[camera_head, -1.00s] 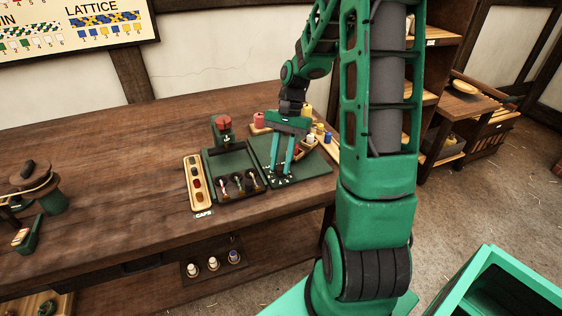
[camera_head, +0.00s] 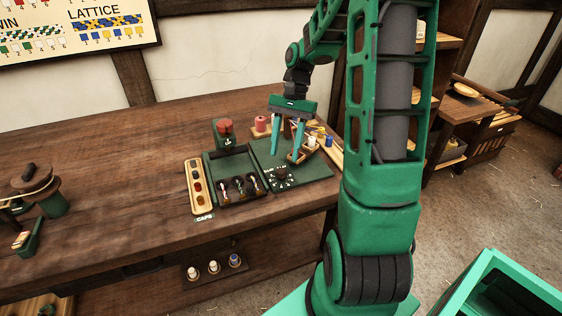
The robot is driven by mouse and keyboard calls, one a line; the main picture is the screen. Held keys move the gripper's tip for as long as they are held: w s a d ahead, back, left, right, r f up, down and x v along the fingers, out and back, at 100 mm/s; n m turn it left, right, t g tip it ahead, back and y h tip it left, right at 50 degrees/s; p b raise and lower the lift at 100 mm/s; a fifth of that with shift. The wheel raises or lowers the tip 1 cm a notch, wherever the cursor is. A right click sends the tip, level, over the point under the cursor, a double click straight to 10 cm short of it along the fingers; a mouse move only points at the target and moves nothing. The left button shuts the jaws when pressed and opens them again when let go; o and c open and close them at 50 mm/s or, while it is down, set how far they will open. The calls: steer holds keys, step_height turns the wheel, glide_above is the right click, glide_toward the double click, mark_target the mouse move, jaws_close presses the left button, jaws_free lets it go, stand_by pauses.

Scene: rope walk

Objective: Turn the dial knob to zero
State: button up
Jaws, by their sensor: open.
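The dial knob (camera_head: 281,178) is a small dark knob with pale marks around it, at the front left of a flat green panel (camera_head: 310,176) on the workbench. Its exact setting is too small to read. My gripper (camera_head: 287,158) is open and empty, with its two teal fingers pointing down over the panel. The fingertips appear above and behind the knob, apart from it.
Left of the panel is a green box (camera_head: 226,167) with several switches (camera_head: 238,186) and a red-topped button (camera_head: 224,126) behind it. A wooden tray of caps (camera_head: 200,204) lies further left. Spools (camera_head: 261,123) stand behind the panel. The bench's middle is clear.

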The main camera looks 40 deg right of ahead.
steer(key=v, duration=0.5)
steer(key=shift+r, duration=0.15)
